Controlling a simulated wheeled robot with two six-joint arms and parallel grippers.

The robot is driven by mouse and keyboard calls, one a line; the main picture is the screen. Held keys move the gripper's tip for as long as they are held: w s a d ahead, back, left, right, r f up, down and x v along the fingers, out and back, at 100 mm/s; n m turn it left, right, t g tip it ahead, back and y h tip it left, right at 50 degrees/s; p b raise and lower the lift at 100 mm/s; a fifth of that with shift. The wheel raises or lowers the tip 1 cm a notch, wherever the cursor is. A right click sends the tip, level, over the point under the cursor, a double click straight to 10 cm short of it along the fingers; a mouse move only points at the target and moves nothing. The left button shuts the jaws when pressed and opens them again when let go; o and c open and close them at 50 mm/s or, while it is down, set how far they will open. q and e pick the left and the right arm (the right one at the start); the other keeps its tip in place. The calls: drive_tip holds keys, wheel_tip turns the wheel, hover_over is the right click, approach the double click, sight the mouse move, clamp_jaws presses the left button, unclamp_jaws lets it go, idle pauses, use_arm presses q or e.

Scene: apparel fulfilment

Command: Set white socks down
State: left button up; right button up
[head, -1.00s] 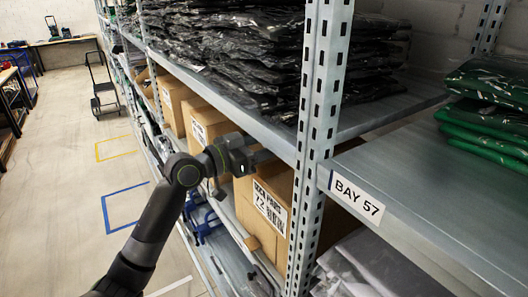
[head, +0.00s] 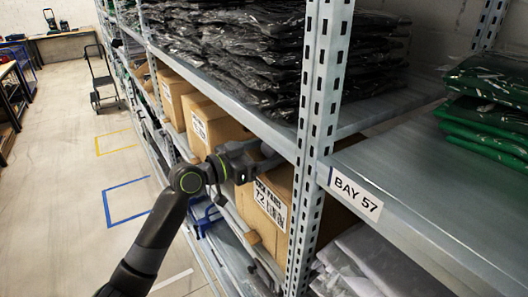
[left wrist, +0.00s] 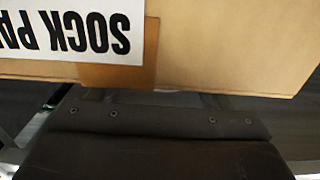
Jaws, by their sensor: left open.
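A cardboard box (head: 277,183) with a white "SOCK PAIRS 72" label (head: 270,203) stands on the shelf level under the black packs. My left gripper (head: 268,157) is at the box's upper front edge, just below the upper shelf's lip. In the left wrist view the box front (left wrist: 225,45) and its upside-down label (left wrist: 70,30) fill the top, with my dark gripper body across the bottom. The left gripper is open; its fingertips are mostly hidden. I cannot make out any white socks in either view. My right gripper is not in view.
A perforated upright (head: 318,130) stands just right of the box. The upper shelf (head: 225,90) bears black packs (head: 235,45); the shelf marked BAY 57 (head: 420,185) has green packs (head: 490,105). Grey bags (head: 365,262) lie lower right. The aisle floor (head: 60,190) is open.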

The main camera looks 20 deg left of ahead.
use_arm(q)
drive_tip(key=shift+r+p, duration=0.3)
drive_tip(key=shift+p, duration=0.05)
drive_tip(key=b+v, duration=0.4)
drive_tip(key=v, duration=0.8)
drive_tip(key=shift+f, duration=0.15)
